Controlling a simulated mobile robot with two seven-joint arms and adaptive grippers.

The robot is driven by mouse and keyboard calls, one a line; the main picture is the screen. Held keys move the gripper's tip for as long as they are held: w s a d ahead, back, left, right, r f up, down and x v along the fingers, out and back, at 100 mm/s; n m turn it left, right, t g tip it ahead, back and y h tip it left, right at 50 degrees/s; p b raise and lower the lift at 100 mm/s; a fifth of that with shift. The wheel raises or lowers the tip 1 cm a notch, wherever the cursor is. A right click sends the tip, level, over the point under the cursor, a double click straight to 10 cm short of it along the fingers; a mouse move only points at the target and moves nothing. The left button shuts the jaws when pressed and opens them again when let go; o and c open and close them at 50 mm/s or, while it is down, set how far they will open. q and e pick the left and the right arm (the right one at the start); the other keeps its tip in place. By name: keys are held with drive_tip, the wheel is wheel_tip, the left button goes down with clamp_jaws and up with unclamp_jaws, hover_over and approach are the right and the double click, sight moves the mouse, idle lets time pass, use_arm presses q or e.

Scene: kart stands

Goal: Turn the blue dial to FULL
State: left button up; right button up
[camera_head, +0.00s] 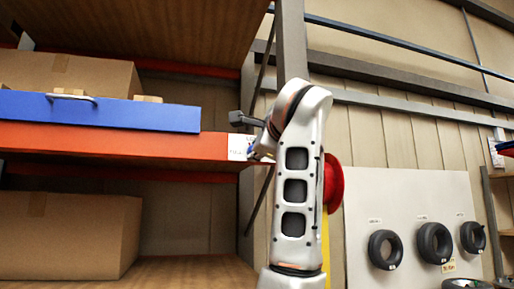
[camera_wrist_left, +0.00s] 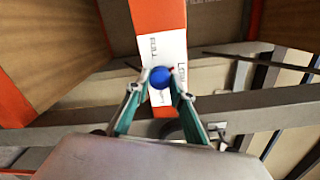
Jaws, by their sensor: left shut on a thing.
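The blue dial (camera_wrist_left: 160,76) sits on a white label plate (camera_wrist_left: 167,50) on the end of an orange shelf beam in the left wrist view. The print on the plate appears to read FULL above the dial and LOW to its right. I cannot make out a pointer on the dial. My left gripper (camera_wrist_left: 160,92) is shut on the dial, one finger on each side. In the head view the label plate (camera_head: 238,147) shows at the beam's end, while my left arm largely hides the dial. My right gripper is not in view.
The orange beam (camera_head: 120,143) carries a long blue case (camera_head: 100,112) with a cardboard box (camera_head: 70,75) behind it. Another box (camera_head: 65,235) stands on the lower shelf. A grey post rises by my arm. Several tyres (camera_head: 434,243) hang on a pale panel at right.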

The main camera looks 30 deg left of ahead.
use_arm(q)
drive_tip(key=n+p, duration=0.1)
drive_tip(key=n, duration=0.6)
drive_tip(key=shift+p, duration=0.4)
idle(0.3)
drive_tip(key=o, duration=1.1)
drive_tip(key=shift+o, duration=0.2)
